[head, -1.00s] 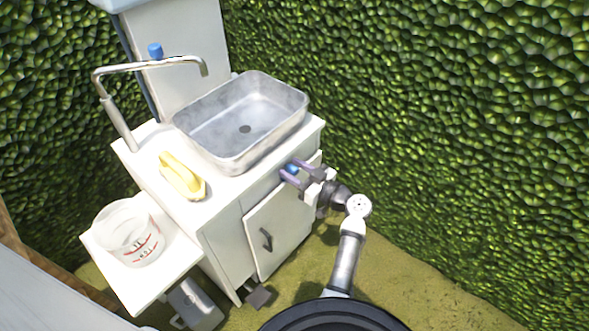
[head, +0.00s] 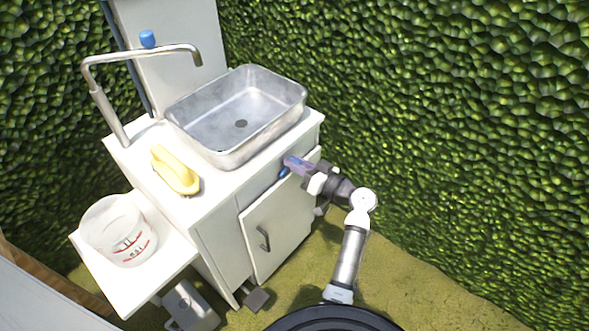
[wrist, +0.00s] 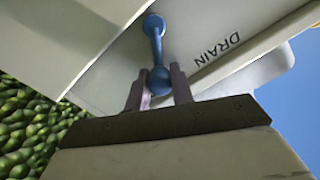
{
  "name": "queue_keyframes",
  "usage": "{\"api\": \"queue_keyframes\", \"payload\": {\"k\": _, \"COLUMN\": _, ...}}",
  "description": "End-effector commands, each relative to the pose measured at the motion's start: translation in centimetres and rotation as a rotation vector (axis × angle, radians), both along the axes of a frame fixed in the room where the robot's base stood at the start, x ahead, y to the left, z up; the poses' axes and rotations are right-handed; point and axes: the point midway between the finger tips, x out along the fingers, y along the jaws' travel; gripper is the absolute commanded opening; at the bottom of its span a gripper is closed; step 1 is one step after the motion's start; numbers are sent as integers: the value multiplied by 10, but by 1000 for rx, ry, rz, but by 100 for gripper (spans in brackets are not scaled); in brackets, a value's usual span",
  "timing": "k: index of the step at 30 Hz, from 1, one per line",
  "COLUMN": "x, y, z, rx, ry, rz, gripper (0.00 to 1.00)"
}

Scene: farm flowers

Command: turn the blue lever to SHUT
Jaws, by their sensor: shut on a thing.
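The blue lever (wrist: 155,42) shows in the wrist view as a thin arm with a round pivot at the top and a ball knob at its near end. It sits on the white cabinet front beside the printed word DRAIN (wrist: 221,45). My gripper (wrist: 159,88) is shut on the knob, one finger on each side. In the head view a bit of the blue lever (head: 283,172) shows beside my gripper (head: 291,165), under the counter edge. The rest is hidden by the fingers. No SHUT mark is readable.
The white cabinet has a steel sink (head: 240,115), a tall faucet (head: 110,110) and a yellow object (head: 175,172) on top. A clear bucket (head: 118,232) stands on a low side shelf. A cabinet door (head: 282,225) is below my gripper. A green hedge rises on the right.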

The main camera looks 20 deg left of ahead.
Motion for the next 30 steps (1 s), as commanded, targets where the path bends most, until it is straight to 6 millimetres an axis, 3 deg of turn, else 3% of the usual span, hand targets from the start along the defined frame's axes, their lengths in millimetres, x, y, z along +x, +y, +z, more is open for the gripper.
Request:
{"api": "queue_keyframes", "payload": {"k": 12, "x": 2, "y": -1, "z": -2, "rx": 14, "ry": 47, "rz": 0, "gripper": 0}}
{"api": "queue_keyframes", "payload": {"k": 13, "x": 2, "y": -1, "z": -2, "rx": 14, "ry": 47, "rz": 0, "gripper": 26}}
{"api": "queue_keyframes", "payload": {"k": 17, "x": 2, "y": -1, "z": -2, "rx": 14, "ry": 46, "rz": 0, "gripper": 43}}
{"api": "queue_keyframes", "payload": {"k": 26, "x": 2, "y": -2, "z": -2, "rx": 15, "ry": 45, "rz": -1, "gripper": 45}}
{"api": "queue_keyframes", "payload": {"k": 30, "x": -2, "y": -13, "z": -3, "rx": 15, "ry": 44, "rz": -2, "gripper": 45}}
